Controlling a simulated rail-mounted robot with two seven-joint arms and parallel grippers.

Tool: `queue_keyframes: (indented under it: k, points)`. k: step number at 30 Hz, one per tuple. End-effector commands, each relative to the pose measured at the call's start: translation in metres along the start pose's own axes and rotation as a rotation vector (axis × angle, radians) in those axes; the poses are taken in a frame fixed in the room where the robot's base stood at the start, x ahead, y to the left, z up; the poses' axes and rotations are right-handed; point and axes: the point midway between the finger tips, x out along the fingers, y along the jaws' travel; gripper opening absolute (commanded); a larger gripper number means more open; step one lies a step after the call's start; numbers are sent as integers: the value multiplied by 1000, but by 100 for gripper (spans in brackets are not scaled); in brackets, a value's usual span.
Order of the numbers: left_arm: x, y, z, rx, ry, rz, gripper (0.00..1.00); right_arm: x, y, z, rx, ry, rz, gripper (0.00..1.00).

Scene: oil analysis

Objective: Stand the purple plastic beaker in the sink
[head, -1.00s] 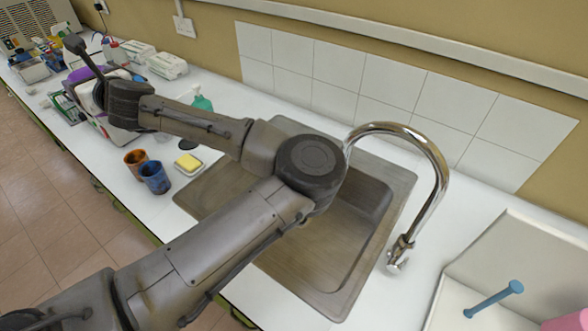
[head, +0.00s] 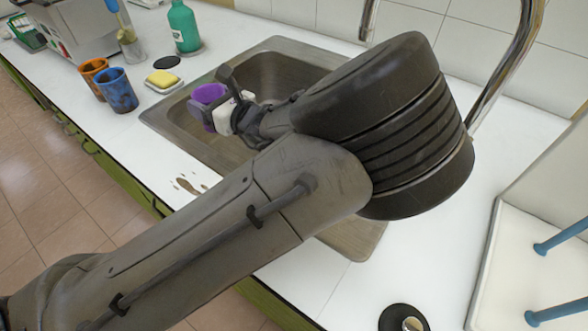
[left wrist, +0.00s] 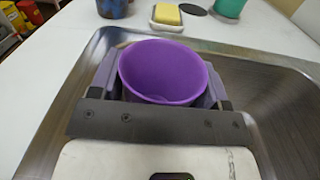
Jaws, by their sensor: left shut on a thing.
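The purple plastic beaker (head: 209,95) is held in my left gripper (head: 213,103), over the left part of the sink in the head view. In the left wrist view the beaker (left wrist: 163,72) stands upright and looks empty, with a gripper finger on each side of it. The metal sink (head: 285,52) lies under it, partly hidden by my left arm. The sink rim (left wrist: 265,55) also shows in the left wrist view. I cannot tell whether the beaker's base touches the sink floor. My right gripper is not in view.
An orange cup (head: 95,72), a blue cup (head: 118,92) and a yellow sponge (head: 163,79) on a dish stand left of the sink. A green bottle (head: 184,27) is behind. The tap (head: 508,65) arches at the right, near my arm. A white rack tray (head: 530,270) lies at the right.

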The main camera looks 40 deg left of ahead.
Motion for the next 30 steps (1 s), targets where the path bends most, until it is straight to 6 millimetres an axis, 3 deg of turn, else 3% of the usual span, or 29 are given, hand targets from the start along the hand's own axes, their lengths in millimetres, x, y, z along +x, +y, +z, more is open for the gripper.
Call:
queue_keyframes:
  k: [1,9,19,30]
  points:
    - [-11,-7,-9,-5,1,-27,47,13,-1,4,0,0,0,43]
    - [-41,-23,-16,1,-3,-104,47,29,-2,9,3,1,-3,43]
    - [-43,-26,-64,4,-4,-108,47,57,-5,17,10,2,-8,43]
    - [-42,-27,-98,4,-3,-106,47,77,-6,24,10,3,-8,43]
